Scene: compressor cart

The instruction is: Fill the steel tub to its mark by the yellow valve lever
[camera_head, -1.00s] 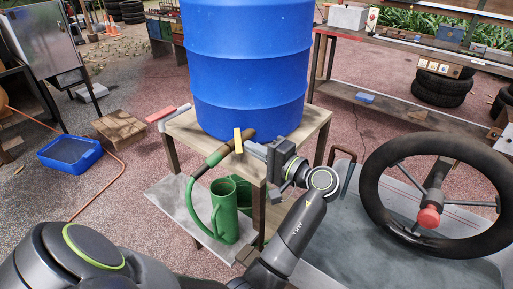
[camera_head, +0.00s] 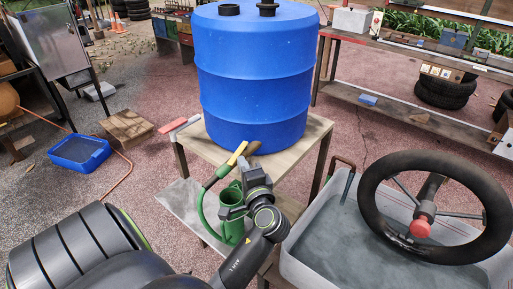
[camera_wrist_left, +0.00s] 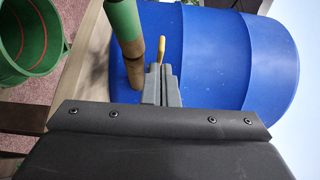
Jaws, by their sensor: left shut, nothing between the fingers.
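The yellow valve lever (camera_head: 238,153) sits on the brown tap pipe (camera_head: 255,147) at the foot of the blue barrel (camera_head: 255,85). It leans roughly along the pipe. My left gripper (camera_head: 238,180) is shut and empty, just in front of the lever. In the left wrist view its closed fingertips (camera_wrist_left: 161,80) are close by the lever (camera_wrist_left: 161,50); I cannot tell if they touch. A green hose (camera_head: 203,205) hangs from the pipe beside a green vessel (camera_wrist_left: 25,45) with a red line inside. No water shows there. A grey tub (camera_head: 330,235) stands at the right; its material is unclear. My right gripper is out of view.
A wooden stand (camera_head: 310,140) bears the barrel, with a red-handled tool (camera_head: 184,128) at its left edge. A black steering wheel (camera_head: 372,205) overhangs the grey tub. A blue tray (camera_head: 80,150) lies on the gravel at left. A workbench (camera_head: 400,105) stands behind at right.

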